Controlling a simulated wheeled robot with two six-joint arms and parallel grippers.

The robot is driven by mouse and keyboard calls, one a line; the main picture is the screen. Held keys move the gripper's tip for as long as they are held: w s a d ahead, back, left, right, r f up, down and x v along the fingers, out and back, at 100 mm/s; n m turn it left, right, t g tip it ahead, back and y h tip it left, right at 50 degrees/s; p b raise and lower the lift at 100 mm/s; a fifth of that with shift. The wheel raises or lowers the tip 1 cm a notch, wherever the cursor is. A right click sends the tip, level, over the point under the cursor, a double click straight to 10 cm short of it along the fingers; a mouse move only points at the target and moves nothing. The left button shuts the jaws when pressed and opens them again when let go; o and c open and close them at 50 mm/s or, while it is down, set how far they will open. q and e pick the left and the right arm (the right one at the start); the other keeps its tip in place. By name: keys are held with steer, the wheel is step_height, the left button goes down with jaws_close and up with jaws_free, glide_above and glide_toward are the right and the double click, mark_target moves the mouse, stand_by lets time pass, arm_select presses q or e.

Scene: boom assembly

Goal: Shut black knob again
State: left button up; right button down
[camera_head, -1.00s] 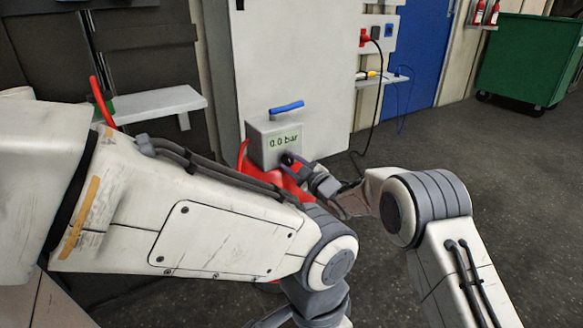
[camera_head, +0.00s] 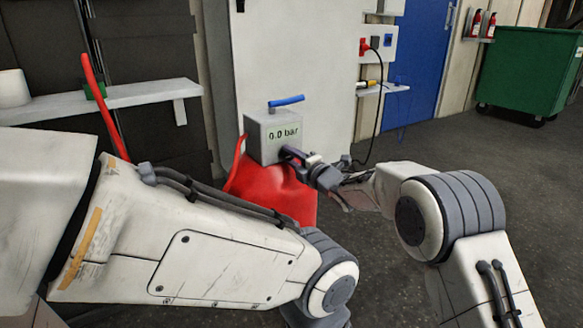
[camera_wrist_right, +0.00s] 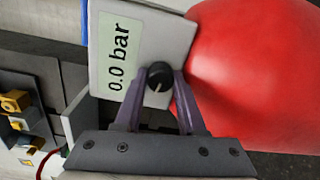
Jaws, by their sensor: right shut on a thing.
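The grey box (camera_head: 262,148) has a display (camera_head: 284,133) reading "0.0 bar" and a blue handle (camera_head: 287,101) on top. The black knob (camera_wrist_right: 160,76) is on the box's face beside the display, seen in the right wrist view. My right gripper (camera_head: 289,153) is at the box's front right. In the wrist view its two fingers (camera_wrist_right: 158,88) are on either side of the knob, shut on it. The knob is hidden by the fingers in the head view. My left arm crosses the lower left, and its gripper is out of frame.
A large red rounded body (camera_head: 272,190) is below the box and close to the right gripper's fingers (camera_wrist_right: 235,70). A white shelf (camera_head: 145,95) is at the left, with a red hose-like piece (camera_head: 95,85) in front. Open floor lies at the right, before a green bin (camera_head: 530,70).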

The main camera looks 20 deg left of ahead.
steer(key=n+b, duration=0.2)
steer(key=b, duration=0.1)
steer(key=n+b, duration=0.6)
steer(key=shift+f, duration=0.35)
steer(key=shift+r+n+b, duration=0.15)
steer(key=shift+n+b, duration=1.25)
steer(key=shift+b, duration=0.05)
steer(key=c, duration=0.5)
jaws_free()
steer(key=shift+r, duration=0.1)
steer(key=shift+s+d+t, duration=0.1)
steer(key=shift+t, duration=0.2)
steer(key=shift+s+d, duration=0.15)
steer(key=shift+d, duration=0.05)
steer(key=p+v, duration=0.1)
steer(key=v, duration=0.8)
steer(key=shift+s+d, duration=0.2)
steer(key=shift+d, duration=0.15)
